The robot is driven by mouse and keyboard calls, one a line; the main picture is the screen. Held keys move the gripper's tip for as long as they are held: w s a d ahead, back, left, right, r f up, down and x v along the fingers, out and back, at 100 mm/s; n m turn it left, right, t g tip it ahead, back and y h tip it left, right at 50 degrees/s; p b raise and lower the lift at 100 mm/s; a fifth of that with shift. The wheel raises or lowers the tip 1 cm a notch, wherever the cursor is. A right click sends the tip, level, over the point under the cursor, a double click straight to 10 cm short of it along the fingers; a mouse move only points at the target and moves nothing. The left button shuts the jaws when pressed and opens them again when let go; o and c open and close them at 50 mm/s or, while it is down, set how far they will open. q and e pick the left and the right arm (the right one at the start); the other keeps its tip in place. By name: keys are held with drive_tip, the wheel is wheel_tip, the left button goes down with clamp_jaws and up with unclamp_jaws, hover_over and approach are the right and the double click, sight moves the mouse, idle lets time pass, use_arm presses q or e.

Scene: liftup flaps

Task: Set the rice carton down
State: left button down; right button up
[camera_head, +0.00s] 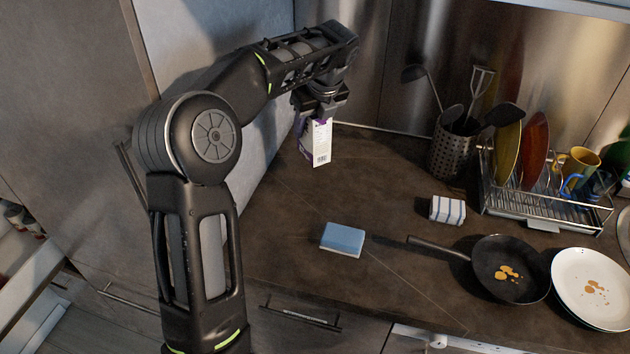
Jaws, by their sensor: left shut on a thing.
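The rice carton (321,146) is a small white and purple box with a barcode on the side facing me. My left gripper (318,112) is shut on its top and holds it from above, at the back left of the dark countertop (377,181). The carton hangs nearly upright, slightly tilted. I cannot tell whether its bottom touches the counter. The gripper's fingertips are partly hidden by the carton and the wrist. My right gripper is not in view.
A utensil holder (451,152) and dish rack (545,205) stand at the back right. Counter around the carton is clear.

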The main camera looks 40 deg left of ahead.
use_arm(q)
drive_tip(key=shift+w+f, duration=0.1)
drive_tip(key=shift+f, duration=2.95)
drive_tip(key=shift+f+p, duration=0.3)
drive_tip(key=shift+f, duration=1.6)
drive_tip(key=shift+f, duration=0.15)
drive_tip(key=c, duration=0.7)
unclamp_jaws()
